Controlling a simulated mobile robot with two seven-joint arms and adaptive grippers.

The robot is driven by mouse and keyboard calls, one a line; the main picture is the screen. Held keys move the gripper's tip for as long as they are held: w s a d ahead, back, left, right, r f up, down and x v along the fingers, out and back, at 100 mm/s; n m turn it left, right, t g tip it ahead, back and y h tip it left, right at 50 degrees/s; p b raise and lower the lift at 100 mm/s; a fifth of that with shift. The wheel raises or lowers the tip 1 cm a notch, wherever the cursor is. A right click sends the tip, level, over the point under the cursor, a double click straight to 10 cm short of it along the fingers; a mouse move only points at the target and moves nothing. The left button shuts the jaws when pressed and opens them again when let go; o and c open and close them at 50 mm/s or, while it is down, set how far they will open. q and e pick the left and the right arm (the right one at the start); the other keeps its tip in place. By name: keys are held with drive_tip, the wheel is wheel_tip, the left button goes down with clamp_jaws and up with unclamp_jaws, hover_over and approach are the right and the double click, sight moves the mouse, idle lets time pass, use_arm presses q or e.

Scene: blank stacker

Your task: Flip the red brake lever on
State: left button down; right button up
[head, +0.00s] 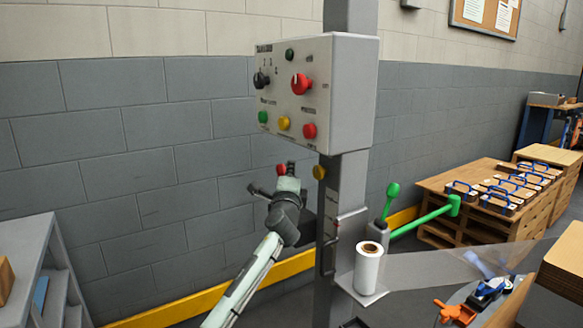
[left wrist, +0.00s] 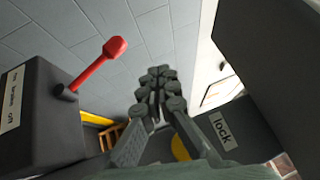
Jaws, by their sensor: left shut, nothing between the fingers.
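The red brake lever (left wrist: 97,64) shows in the left wrist view as a red rod with a thick red knob. It sticks out at a slant from a dark box (left wrist: 38,115) with white labels. In the head view only its red knob (head: 281,169) shows, beside my gripper; my gripper and arm hide the rest. My left gripper (head: 287,167) is shut and empty, its fingers pointing up. In the left wrist view its closed fingertips (left wrist: 158,75) are to the right of the lever, with a visible gap. My right gripper is not in view.
A grey control box (head: 345,90) with knobs and buttons is on the post above. A white film roll (head: 368,266) and a green-handled lever (head: 425,219) are to the right. A shelf (head: 32,245) stands far left.

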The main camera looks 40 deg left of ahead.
use_arm(q)
drive_tip(key=shift+s+d+r, duration=0.25)
drive_tip(key=shift+s+d, duration=0.1)
drive_tip(key=shift+s, duration=0.25)
drive_tip(key=shift+s+d+r, duration=0.2)
drive_tip(key=shift+s+d, duration=0.15)
drive_tip(key=shift+s, duration=0.2)
drive_tip(key=shift+s+d+r, duration=0.25)
drive_tip(key=shift+s+d, duration=0.1)
drive_tip(key=shift+s, duration=0.25)
